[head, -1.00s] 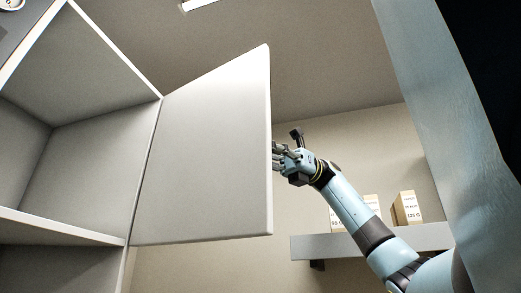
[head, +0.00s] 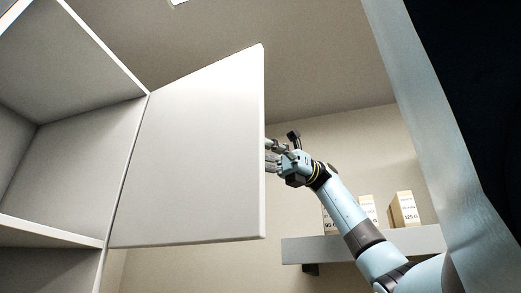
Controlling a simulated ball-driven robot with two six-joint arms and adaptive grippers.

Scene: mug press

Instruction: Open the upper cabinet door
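The upper cabinet door (head: 190,155) is a plain pale panel, swung wide open on its hinge at the right side of the upper cabinet (head: 75,150). The cabinet's inside shows and looks empty. My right gripper (head: 272,158) is at the door's free edge, on its right side. Its fingertips are close to the edge and partly hidden behind it, so I cannot tell whether they touch the door or how far they are spread. My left gripper is not in view.
A wall shelf (head: 365,243) at the right carries several small boxes, one of them a tan box (head: 405,209). My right arm passes in front of this shelf. A lower shelf board (head: 45,232) runs across the cabinet.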

